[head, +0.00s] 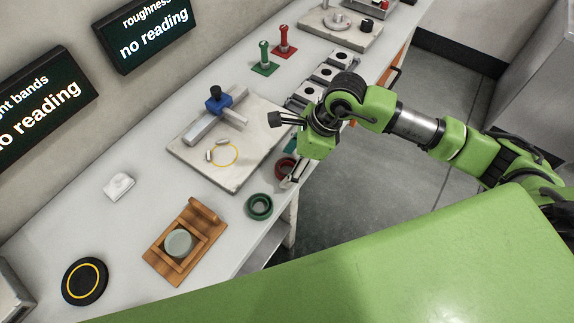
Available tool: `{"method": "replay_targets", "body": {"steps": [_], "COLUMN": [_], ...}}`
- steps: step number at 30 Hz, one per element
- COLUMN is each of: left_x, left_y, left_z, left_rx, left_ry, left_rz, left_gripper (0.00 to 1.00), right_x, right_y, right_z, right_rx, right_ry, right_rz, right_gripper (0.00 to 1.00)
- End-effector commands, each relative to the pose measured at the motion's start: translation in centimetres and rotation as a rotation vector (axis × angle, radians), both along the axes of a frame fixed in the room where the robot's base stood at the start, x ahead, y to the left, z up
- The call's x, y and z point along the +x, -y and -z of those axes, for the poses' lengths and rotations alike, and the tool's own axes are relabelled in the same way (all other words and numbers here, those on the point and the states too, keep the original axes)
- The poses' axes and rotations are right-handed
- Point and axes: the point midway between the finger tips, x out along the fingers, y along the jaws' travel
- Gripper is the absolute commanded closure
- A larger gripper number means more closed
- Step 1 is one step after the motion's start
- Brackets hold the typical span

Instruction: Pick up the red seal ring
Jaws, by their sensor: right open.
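The red seal ring (278,170) lies flat on the pale bench near its front edge, just right of the stone plate's corner. Its right side is partly hidden by my right gripper (293,179). That gripper reaches in from the right and points down at the ring, with its jaws open. I cannot tell whether a finger touches the ring. My left gripper is not in view.
A green ring (260,206) lies close by, towards the viewer. A stone plate (188,158) bears a blue-topped fixture (217,102) and a thin yellow ring (225,155). A wooden holder (204,217) and a black disc (85,281) stand lower left. Red (284,42) and green (264,60) posts stand behind.

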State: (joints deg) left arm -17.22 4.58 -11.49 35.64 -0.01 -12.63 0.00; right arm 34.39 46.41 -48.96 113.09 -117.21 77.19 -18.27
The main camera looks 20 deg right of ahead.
Motion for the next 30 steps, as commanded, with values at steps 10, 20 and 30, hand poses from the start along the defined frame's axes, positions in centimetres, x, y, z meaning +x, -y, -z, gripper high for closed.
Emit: {"method": "replay_targets", "body": {"steps": [10,20,30], "left_x": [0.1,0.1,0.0], "left_y": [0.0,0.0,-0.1], "left_z": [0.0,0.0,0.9], "left_rx": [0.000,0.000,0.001], "left_ry": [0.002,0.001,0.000], "left_rz": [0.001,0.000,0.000], "left_gripper": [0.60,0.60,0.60], "right_x": [0.0,0.0,0.1], "right_y": [-0.2,-0.2,-0.1], "right_z": [0.4,0.4,-1.3], "right_rx": [0.000,0.001,0.001], "right_ry": [-0.001,0.000,0.005], "right_rz": [-0.001,0.000,-0.002], "right_gripper": [0.56,0.80,0.80]}}
